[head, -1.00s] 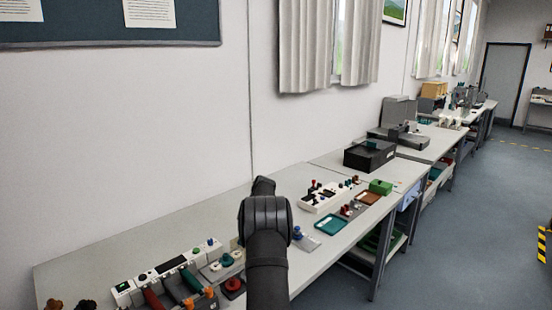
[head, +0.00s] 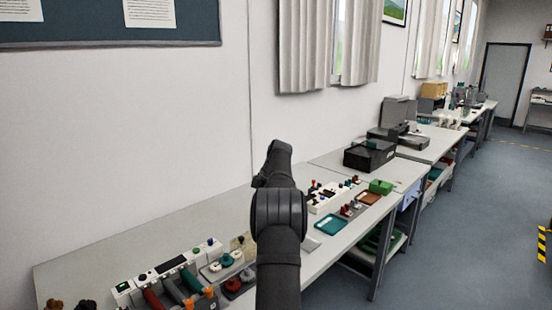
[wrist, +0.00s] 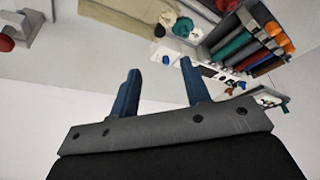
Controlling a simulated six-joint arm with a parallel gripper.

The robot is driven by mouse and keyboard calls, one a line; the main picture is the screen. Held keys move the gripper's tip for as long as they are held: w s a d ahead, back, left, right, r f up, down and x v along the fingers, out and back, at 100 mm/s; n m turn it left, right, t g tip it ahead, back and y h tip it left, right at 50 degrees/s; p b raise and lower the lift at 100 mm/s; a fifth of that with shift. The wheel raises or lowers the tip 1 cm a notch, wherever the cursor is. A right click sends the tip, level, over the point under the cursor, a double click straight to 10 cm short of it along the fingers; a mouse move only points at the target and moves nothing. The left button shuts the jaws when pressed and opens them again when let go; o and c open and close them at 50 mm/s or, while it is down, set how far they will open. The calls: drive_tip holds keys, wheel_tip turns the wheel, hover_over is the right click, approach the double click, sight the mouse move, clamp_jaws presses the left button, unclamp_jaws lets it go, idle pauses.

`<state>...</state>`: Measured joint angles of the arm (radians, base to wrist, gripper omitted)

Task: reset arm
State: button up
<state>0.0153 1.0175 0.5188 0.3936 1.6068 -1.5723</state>
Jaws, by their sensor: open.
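My gripper (wrist: 160,95) shows in the wrist view with its two dark blue fingers apart and nothing between them. The wrist view is tilted, with the bench and its items along the top and pale wall below. In the head view my dark arm rises from the bottom centre and bends near the wall. The gripper's fingers cannot be made out there. The arm is above the long grey bench (head: 110,247) and hides part of it.
A rack with coloured handles (head: 170,287) stands at the front left of the bench. A teal tray (head: 330,224), a white block with knobs (head: 327,199), a green box (head: 381,187) and a black box (head: 369,156) stand to the right. The bench's back left is clear.

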sight(242, 238)
drive_tip(key=x, duration=1.3)
drive_tip(key=shift+f, duration=0.35)
drive_tip(key=s+a, duration=0.9)
drive_tip(key=shift+s+a, duration=0.35)
wheel_tip(242, 238, up, 16)
drive_tip(key=s+d+h, duration=0.1)
drive_tip(key=d, duration=0.2)
drive_tip(key=shift+s+n, duration=0.25)
drive_tip(key=shift+n, duration=0.15)
